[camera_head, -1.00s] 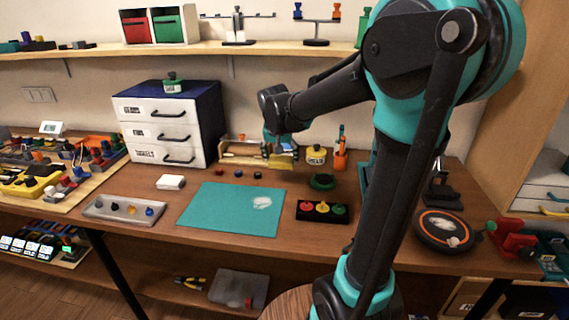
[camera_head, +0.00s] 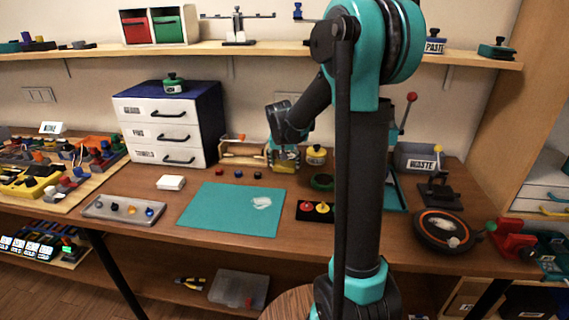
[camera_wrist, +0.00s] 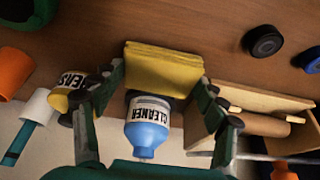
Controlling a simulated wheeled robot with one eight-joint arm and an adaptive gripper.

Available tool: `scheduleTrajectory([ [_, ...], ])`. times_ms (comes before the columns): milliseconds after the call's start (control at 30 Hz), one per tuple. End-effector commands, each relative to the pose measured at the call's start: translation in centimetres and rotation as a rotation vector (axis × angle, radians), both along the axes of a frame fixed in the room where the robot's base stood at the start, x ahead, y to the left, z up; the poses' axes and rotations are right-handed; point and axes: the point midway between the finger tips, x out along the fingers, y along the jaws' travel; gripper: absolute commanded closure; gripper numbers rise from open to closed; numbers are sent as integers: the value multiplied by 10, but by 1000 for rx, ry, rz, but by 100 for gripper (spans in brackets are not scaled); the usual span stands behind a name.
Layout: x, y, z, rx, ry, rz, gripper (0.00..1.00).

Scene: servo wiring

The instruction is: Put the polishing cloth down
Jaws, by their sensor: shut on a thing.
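The polishing cloth is a folded yellow pad (camera_wrist: 162,68) between my gripper's fingertips in the wrist view. My gripper (camera_wrist: 163,86) is shut on it, one green finger at each side. In the head view my gripper (camera_head: 285,159) is at the back of the desk, with a little of the yellow cloth showing there. I cannot tell whether the cloth touches the desk. A blue and white cleaner bottle (camera_wrist: 148,124) is close by the cloth in the wrist view, between the fingers.
A wooden holder with a roll (camera_wrist: 262,115) is right of my gripper in the wrist view. A yellow-topped bottle (camera_wrist: 66,98) and an orange cup (camera_wrist: 12,72) are on the left. Dark round pieces (camera_wrist: 263,41) lie at upper right. A teal mat (camera_head: 215,212) lies in front.

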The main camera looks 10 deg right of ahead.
Motion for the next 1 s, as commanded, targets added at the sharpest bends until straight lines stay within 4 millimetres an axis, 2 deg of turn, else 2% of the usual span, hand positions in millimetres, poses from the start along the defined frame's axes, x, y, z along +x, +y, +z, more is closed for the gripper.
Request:
scheduleTrajectory([
  [367,2,0,-5,0,0,0,47],
  [400,2,0,-5,0,0,0,25],
  [567,1,0,-5,0,0,0,7],
  [867,1,0,-4,0,0,0,7],
  [1000,-1,0,2,0,0,0,7],
])
